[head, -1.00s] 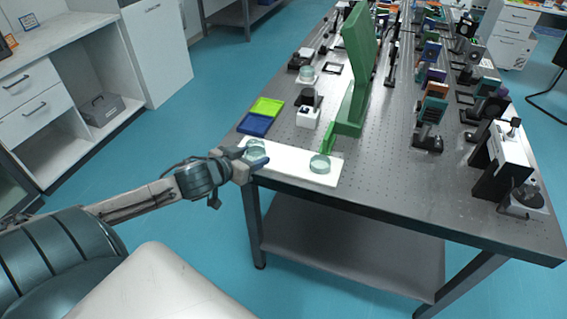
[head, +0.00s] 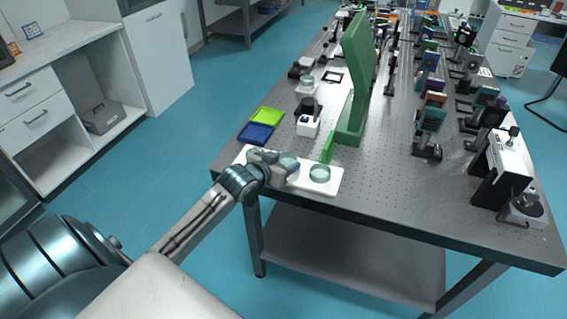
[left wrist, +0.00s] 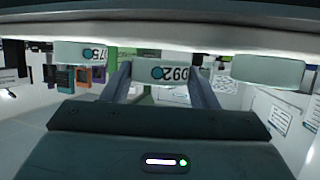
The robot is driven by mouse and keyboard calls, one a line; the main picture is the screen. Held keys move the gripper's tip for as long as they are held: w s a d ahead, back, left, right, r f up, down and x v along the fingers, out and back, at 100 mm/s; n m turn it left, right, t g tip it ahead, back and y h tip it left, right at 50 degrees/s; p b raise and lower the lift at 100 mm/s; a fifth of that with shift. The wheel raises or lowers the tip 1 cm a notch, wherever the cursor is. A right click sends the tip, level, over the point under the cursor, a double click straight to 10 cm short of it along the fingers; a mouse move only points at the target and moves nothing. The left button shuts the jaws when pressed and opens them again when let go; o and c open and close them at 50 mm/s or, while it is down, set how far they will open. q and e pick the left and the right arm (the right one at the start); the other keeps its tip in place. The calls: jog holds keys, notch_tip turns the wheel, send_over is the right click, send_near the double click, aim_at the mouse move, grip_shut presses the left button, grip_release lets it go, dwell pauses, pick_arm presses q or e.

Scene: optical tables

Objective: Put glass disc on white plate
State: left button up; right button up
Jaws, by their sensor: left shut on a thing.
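The white plate (head: 318,187) is a flat strip at the table's front left corner. My left gripper (head: 284,162) is over it, shut on a clear glass disc (head: 290,159). In the left wrist view, this disc (left wrist: 165,72) sits between the fingers with an upside-down label. I cannot tell whether it touches the plate. A second glass disc (head: 320,173) rests on the plate to the right. The left wrist view shows a labelled disc (left wrist: 80,52) and another disc (left wrist: 268,70) on either side of the fingers. My right gripper is out of view.
A blue tray (head: 256,134) and a yellow-green tray (head: 266,116) lie behind the plate. A white block (head: 308,126) and a tall green stand (head: 354,90) are farther back. Another glass piece (head: 306,83) sits on a small base. Optical mounts crowd the right side; the table's front middle is clear.

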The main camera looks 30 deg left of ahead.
pick_arm(q)
jog(key=shift+f, duration=0.45)
jog(key=shift+f, duration=0.1)
jog(key=o, duration=1.1)
jog(key=shift+c, duration=0.2)
jog(key=v, duration=1.2)
